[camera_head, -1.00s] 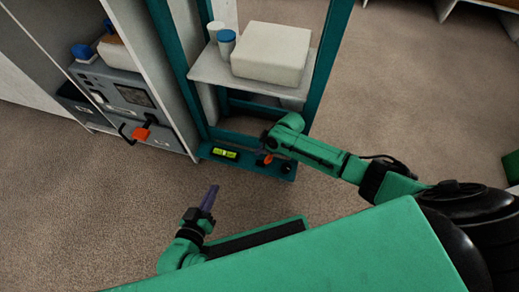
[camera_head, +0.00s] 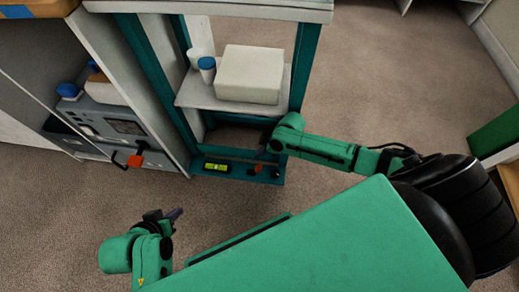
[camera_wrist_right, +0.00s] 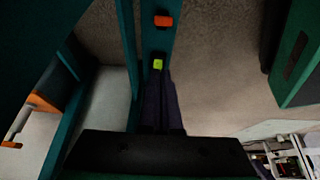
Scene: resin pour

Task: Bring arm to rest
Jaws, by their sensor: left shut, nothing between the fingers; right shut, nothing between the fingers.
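My left gripper (camera_head: 176,213) is at the lower left in the head view, low over the bare carpet, its dark fingers shut and pointing right. My right arm reaches in from the right. My right gripper, partly hidden by its wrist in the head view, shows dark fingers shut and empty in the right wrist view (camera_wrist_right: 160,82). It is in front of the teal frame (camera_head: 303,62), near the frame's lower bar with its lit yellow-green display (camera_head: 216,167). The display also shows just past the fingertips in the wrist view (camera_wrist_right: 157,63); contact cannot be told.
The frame's shelf (camera_head: 190,95) carries a large white block (camera_head: 250,73) and a blue-lidded cup (camera_head: 207,70). A grey machine (camera_head: 115,121) with a red-orange handle (camera_head: 135,161) stands in a cabinet at left. Open carpet (camera_head: 60,220) lies at the lower left.

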